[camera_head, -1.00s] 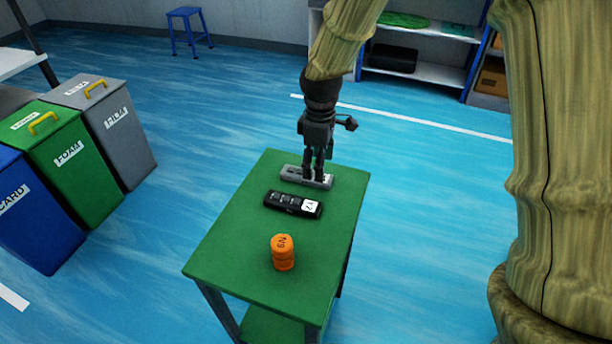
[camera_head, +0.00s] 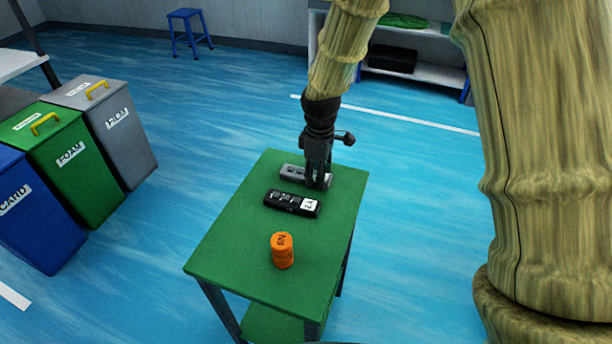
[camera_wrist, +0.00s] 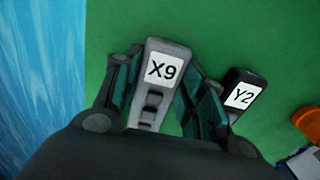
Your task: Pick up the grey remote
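The grey remote lies on the far part of the green table. It shows in the head view (camera_head: 292,172) and, with a white X9 label, in the wrist view (camera_wrist: 156,88). My gripper (camera_head: 318,186) is down at the remote's right end in the head view. In the wrist view my gripper (camera_wrist: 162,78) has a finger on each side of the remote, near its labelled end. The fingers stand apart, and a green gap shows beside the right finger. The gripper hides part of the remote in the head view.
A black remote (camera_head: 285,201) labelled Y2 lies close to the grey one. An orange object (camera_head: 282,250) stands nearer on the green table (camera_head: 235,262). Bins stand at the left, including a green one (camera_head: 75,165). A shelf (camera_head: 425,74) is behind.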

